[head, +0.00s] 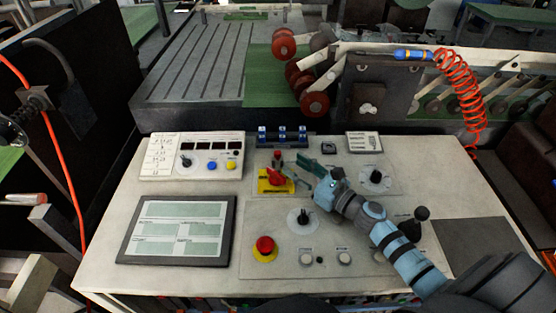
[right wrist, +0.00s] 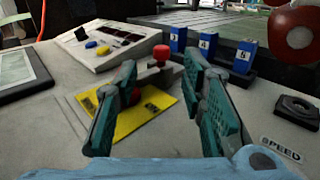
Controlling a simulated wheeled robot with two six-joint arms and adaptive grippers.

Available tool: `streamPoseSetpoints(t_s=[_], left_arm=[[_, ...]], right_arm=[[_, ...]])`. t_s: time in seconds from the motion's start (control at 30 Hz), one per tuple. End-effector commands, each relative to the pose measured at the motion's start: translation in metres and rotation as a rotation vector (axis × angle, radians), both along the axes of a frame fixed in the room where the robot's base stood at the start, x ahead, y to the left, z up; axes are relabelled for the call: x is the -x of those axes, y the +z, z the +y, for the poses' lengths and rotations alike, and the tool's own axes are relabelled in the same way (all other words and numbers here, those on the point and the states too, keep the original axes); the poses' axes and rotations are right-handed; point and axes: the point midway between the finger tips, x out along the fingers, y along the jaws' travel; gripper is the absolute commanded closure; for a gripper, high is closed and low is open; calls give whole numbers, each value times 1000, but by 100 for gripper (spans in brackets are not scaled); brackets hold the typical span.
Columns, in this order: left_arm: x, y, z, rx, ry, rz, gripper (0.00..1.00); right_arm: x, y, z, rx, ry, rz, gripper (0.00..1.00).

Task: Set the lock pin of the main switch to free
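The main switch is a red handle (head: 276,177) on a yellow plate (head: 268,187) on the console. In the right wrist view the yellow plate (right wrist: 150,112) lies below my fingers, which partly hide the red handle. A small red-topped part (head: 277,154) stands just behind the plate; its red knob (right wrist: 161,52) shows between and beyond my fingertips. I cannot tell for certain whether this is the lock pin. My right gripper (head: 297,170) is over the right side of the switch. In its wrist view the gripper (right wrist: 160,64) has its fingers apart with nothing visibly held. My left gripper is not in view.
A row of blue numbered blocks (head: 283,135) stands behind the switch. A sloped panel (head: 190,172) with buttons and a framed screen (head: 177,229) lie left. A red stop button (head: 265,245) and a black knob (head: 303,217) are in front. Rollers (head: 315,104) stand beyond the console.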

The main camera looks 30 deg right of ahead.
Motion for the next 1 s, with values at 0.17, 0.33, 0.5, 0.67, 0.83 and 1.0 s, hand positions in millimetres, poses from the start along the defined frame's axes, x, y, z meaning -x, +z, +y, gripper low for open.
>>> streamPoseSetpoints(t_s=[0.17,0.33,0.5,0.67,0.83,1.0], left_arm=[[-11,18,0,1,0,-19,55],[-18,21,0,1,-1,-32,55],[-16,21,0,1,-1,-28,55],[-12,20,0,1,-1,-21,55],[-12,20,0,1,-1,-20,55],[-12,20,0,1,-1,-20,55]], right_arm=[[-39,11,14,-4,-1,-6,63],[-61,9,21,-3,-1,-5,63],[-68,8,23,0,-1,-4,63],[-68,8,24,0,-1,-4,63],[-68,8,24,0,0,-4,84],[-68,8,24,0,0,-4,100]])
